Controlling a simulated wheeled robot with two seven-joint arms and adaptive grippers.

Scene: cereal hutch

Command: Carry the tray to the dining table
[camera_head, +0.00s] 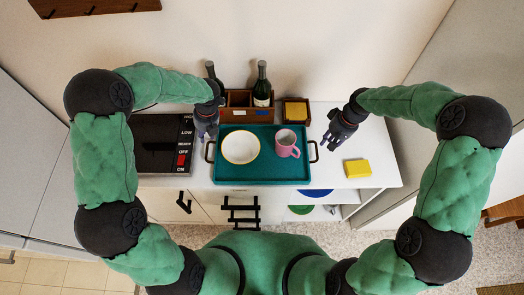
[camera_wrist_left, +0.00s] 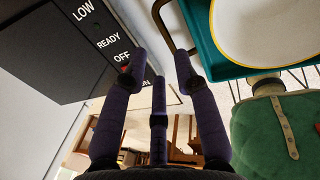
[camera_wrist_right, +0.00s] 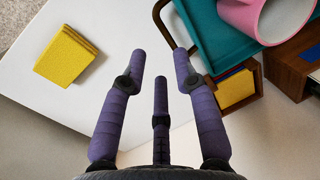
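A teal tray (camera_head: 262,174) lies on the white counter, with a brown handle at each end. A white bowl with a yellow rim (camera_head: 240,147) and a pink mug (camera_head: 287,143) stand on it. My left gripper (camera_head: 206,136) is open above the tray's left handle (camera_head: 210,151); in the left wrist view that handle (camera_wrist_left: 160,22) shows beyond the parted fingers. My right gripper (camera_head: 334,136) is open and empty, just right of the right handle (camera_head: 314,152). In the right wrist view this handle (camera_wrist_right: 160,20) lies beyond the fingertips. No dining table is identifiable.
A black appliance with a labelled switch panel (camera_head: 186,150) stands left of the tray. Behind the tray are a wooden caddy (camera_head: 238,100), dark bottles (camera_head: 262,85) and a small box of yellow sponges (camera_head: 296,111). Yellow sponges (camera_head: 357,168) lie on the clear right part of the counter (camera_head: 375,145).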

